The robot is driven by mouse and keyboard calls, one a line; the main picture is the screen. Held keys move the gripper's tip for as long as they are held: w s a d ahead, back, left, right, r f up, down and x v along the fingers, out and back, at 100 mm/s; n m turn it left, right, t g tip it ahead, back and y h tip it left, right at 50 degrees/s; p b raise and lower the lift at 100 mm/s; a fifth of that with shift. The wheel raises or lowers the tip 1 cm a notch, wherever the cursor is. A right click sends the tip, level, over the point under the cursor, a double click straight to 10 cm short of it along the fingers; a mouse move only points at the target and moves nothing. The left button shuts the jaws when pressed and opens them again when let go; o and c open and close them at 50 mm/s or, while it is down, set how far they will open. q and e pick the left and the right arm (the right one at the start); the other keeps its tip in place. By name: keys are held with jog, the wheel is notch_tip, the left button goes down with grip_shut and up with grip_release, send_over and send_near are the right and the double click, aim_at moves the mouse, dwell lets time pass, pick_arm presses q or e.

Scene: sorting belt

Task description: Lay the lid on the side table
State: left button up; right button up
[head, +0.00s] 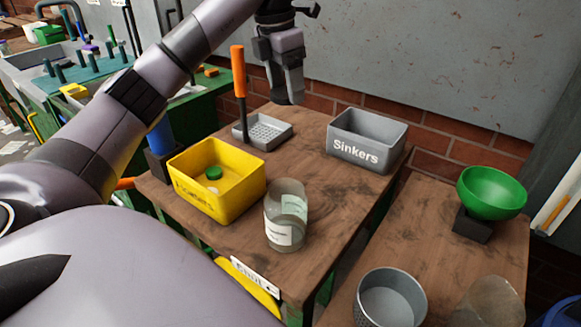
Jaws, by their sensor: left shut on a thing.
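My left gripper (288,92) hangs above the back of the wooden work table (320,215), near the wall. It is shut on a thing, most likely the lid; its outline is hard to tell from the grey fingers. A clear glass jar (286,212) with a white label stands at the table's front, with no lid visible on it. The side table (440,240) is the lower wooden top at the right, well away from the left gripper. My right gripper is not in view.
On the work table are a yellow bin (241,205) holding small discs, a grey Sinkers bin (360,158) and a grey tray (268,127) near an upright orange-handled tool (239,75). The side table holds a green bowl (491,193), a grey mesh cup (390,300) and a glass vessel (488,303); its middle is clear.

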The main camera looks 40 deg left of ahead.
pick_arm(q)
jog(key=b, duration=0.3)
send_over(288, 174)
jog(key=f, duration=1.4)
jog(key=shift+s+a, duration=0.15)
jog(key=shift+s, duration=0.15)
jog(key=shift+f, duration=2.6)
jog(key=shift+f, duration=0.1)
jog(key=o, duration=1)
